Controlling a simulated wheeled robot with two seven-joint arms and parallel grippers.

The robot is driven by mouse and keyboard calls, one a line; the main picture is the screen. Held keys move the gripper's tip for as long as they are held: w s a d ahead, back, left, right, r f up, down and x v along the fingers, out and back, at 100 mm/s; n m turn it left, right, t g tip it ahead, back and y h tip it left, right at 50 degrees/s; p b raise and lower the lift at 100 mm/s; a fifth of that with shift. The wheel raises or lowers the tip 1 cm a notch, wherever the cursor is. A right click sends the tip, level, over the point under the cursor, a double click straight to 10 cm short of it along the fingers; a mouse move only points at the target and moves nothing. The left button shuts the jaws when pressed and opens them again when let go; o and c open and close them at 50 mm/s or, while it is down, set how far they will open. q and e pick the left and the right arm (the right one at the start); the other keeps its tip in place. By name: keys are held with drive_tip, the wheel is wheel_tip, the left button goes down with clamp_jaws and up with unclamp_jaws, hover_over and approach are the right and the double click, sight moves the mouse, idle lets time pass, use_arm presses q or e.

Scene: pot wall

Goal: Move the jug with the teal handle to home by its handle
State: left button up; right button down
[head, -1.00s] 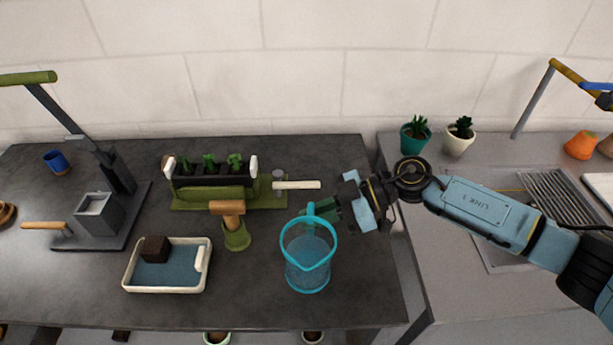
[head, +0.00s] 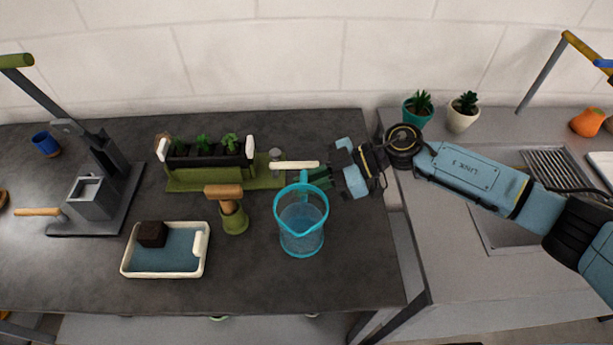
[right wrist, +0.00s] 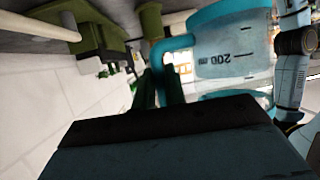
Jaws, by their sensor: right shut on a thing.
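The clear jug with the teal rim and handle (head: 302,228) is upright at the right part of the dark worktop. Its handle is on the far side and partly hidden by the gripper. My right gripper (head: 320,178) comes in from the right and is shut on the handle. In the right wrist view, the dark fingers of the gripper (right wrist: 158,88) close on the teal handle (right wrist: 176,44), beside the jug wall (right wrist: 228,55) with its 200 mark. I cannot tell whether the jug's base touches the worktop. My left gripper is not in view.
Behind the jug is a green planter stand (head: 210,175) with a pale-handled tool (head: 297,165). A green holder (head: 234,217) with a wooden-topped tool and a white-rimmed tray (head: 165,273) are left of it. A grey stand (head: 95,205) is far left. The worktop's front is clear.

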wheel_tip(320, 180, down, 6)
drive_tip(key=shift+r+b, duration=0.1)
drive_tip(key=shift+b, duration=0.9)
drive_tip(key=shift+p, duration=0.35)
drive_tip(key=shift+f+b, duration=0.3)
drive_tip(key=shift+f, duration=0.6)
idle(0.5)
drive_tip(key=c, duration=1.4)
unclamp_jaws()
drive_tip(key=shift+o, duration=0.2)
drive_tip(key=shift+f, duration=0.1)
